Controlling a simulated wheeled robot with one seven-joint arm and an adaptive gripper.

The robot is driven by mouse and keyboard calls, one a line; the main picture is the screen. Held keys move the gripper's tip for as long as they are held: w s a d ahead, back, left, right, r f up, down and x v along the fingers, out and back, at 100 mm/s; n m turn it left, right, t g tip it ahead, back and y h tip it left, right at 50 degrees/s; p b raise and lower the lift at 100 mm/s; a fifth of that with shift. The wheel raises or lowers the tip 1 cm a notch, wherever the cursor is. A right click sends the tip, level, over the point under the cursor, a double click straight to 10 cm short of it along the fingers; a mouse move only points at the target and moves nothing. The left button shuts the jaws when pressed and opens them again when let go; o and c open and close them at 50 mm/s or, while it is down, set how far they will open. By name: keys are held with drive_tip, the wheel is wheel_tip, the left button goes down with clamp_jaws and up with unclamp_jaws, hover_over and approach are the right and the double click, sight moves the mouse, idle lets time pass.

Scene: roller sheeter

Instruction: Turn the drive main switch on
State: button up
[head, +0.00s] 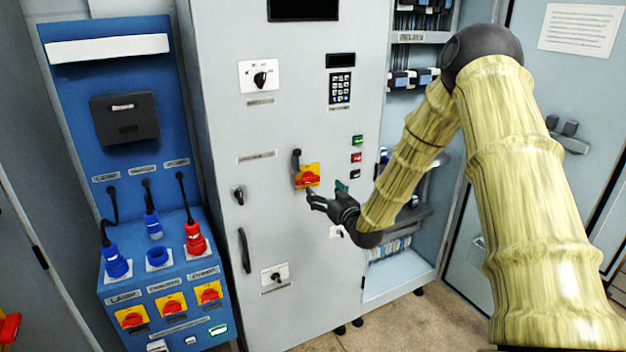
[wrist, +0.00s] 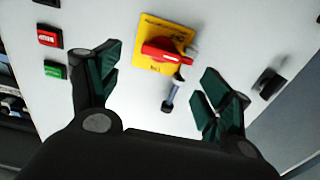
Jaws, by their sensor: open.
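The drive main switch (head: 307,176) is a red rotary handle on a yellow plate on the grey cabinet front. In the wrist view the switch (wrist: 165,52) has its red handle lying nearly crosswise, slightly tilted; the plate's lettering is too small to read surely. A dark rod-like piece with a rounded end sits at the plate's edge (wrist: 172,95), and shows above the switch in the head view. My gripper (head: 326,192) is open and empty, just below and right of the switch. In the wrist view the green-padded fingers (wrist: 161,66) stand either side of the switch, apart from it.
Green, red and black buttons (head: 356,157) and a keypad (head: 341,88) are to the right of the switch. A black selector (head: 261,79) is above, a small lock handle (head: 238,195) left. A blue socket panel (head: 160,275) with similar red-yellow switches stands further left.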

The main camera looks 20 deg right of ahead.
sight(313, 181)
drive_tip(key=w+p, duration=0.2)
drive_tip(key=w, duration=0.6)
drive_tip(key=shift+w+a+p, duration=0.1)
drive_tip(key=shift+a+p, duration=0.1)
drive_tip(key=shift+p, duration=0.2)
drive_tip(key=shift+c, duration=0.4)
drive_tip(key=c, duration=0.9)
